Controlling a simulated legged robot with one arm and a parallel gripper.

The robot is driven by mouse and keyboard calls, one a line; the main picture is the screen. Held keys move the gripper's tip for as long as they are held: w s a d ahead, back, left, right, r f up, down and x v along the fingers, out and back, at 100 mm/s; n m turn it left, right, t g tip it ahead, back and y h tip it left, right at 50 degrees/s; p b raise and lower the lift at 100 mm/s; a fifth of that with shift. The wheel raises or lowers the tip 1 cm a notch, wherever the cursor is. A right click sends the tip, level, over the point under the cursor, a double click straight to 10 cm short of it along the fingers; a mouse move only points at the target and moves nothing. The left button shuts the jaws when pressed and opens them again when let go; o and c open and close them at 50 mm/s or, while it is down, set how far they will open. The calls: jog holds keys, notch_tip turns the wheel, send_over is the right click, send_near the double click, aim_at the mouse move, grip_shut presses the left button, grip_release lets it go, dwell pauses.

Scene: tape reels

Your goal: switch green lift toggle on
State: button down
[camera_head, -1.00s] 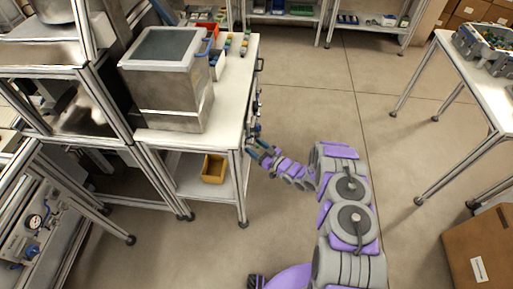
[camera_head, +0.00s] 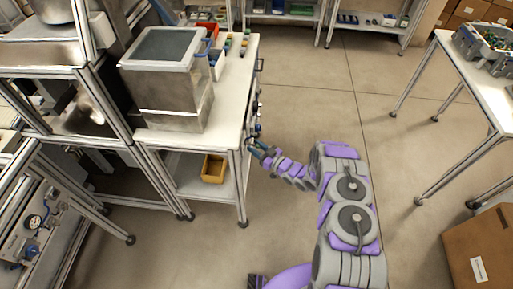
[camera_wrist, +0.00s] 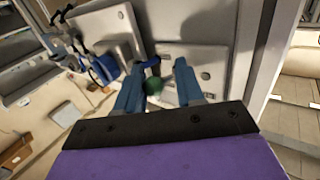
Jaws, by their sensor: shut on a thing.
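A green knob-like part (camera_wrist: 153,85), likely the green lift toggle, shows in the wrist view between the blue fingers of my gripper (camera_wrist: 157,78). My gripper is shut on it, and the fingers hide part of its sides. A dark blue part (camera_wrist: 152,62) shows just behind it, in front of a pale panel (camera_wrist: 195,65). In the head view my gripper (camera_head: 256,146) is at the right side of the white table, near its front corner. The toggle's position is too small to tell there.
The white table (camera_head: 228,92) carries a large metal bin (camera_head: 170,85) and small bins at the back. A yellow bin (camera_head: 214,168) sits on its lower shelf. More blue and dark fittings (camera_wrist: 103,65) are left of my gripper.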

aim_at(256, 146)
jog(key=shift+w+d+r+n+g+h+p, duration=0.15)
jog(key=shift+r+n+g+h+p, duration=0.2)
jog(key=shift+r+p, duration=0.25)
jog(key=shift+r+n+g+h+p, duration=0.35)
jog(key=shift+r+n+h+p, duration=0.2)
jog(key=shift+r+h+p, duration=0.15)
jog(key=shift+r+n+g+h+p, duration=0.3)
jog(key=shift+r+n+h, duration=0.2)
jog(key=shift+h, duration=0.45)
jog(key=shift+r+n+g+h+p, duration=0.15)
jog(key=shift+r+n+g+h, duration=0.25)
jog(key=shift+h, duration=0.5)
jog(key=shift+r, duration=0.1)
jog(key=c, duration=1.1)
grip_release()
jog(key=o, duration=0.4)
jog(key=shift+a, duration=0.3)
jog(key=p+v, duration=0.1)
jog(key=v, duration=1.6)
jog(key=shift+s, duration=0.3)
